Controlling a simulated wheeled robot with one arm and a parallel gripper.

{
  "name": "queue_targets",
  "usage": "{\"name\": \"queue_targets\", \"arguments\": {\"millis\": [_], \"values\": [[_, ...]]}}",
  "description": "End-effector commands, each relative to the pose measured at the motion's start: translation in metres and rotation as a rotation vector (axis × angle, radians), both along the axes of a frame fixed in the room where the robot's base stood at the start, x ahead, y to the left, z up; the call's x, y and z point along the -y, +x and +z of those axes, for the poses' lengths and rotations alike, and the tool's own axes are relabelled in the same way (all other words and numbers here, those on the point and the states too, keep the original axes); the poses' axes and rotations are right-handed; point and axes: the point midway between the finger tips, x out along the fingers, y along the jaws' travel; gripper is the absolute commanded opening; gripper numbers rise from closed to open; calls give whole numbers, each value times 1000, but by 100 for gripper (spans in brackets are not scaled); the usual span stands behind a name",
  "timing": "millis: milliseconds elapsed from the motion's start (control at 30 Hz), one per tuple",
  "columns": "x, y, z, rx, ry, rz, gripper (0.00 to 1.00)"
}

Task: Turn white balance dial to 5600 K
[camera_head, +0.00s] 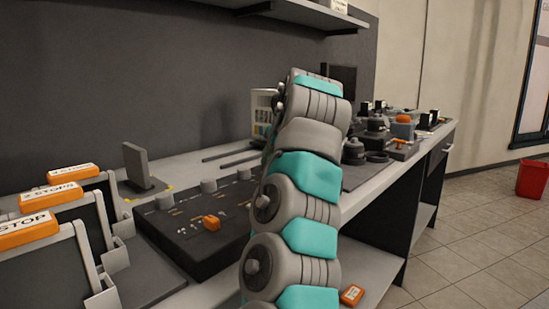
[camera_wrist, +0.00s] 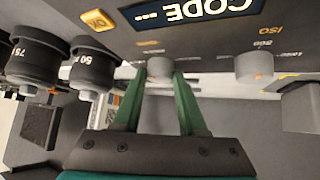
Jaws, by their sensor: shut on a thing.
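In the wrist view my gripper (camera_wrist: 161,76) has its two green fingers closed on a small grey dial (camera_wrist: 160,66) on the front of a dark panel (camera_wrist: 205,40). An orange label sits by this dial, too small to read, so I cannot confirm its name or setting. A second grey dial (camera_wrist: 254,66), labelled ISO, is to its right, apart from my fingers. A lit display (camera_wrist: 185,10) reading CODE and dashes appears upside down. In the head view my arm hides the gripper and the held dial.
Two black lenses marked 75 (camera_wrist: 38,55) and 50 (camera_wrist: 92,62) stand left of my fingers. In the head view a black console (camera_head: 195,240) with several knobs and orange-topped STOP slates (camera_head: 50,194) are on the bench. A red bin (camera_head: 532,180) stands on the floor.

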Motion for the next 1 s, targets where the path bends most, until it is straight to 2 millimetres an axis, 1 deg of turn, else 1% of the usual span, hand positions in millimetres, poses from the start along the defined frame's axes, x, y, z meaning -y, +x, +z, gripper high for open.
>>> {"name": "queue_targets", "arguments": {"millis": [33,200,400,900,933,1000], "values": [[-3,-1,-1,-1,-2,-23,0],[-3,-1,-1,0,-1,-108,0],[-2,-1,0,-1,0,-161,0],[-2,-1,0,-1,0,-178,0],[-2,-1,0,-1,0,-178,44],[-2,-1,0,-1,0,-178,52]]}}
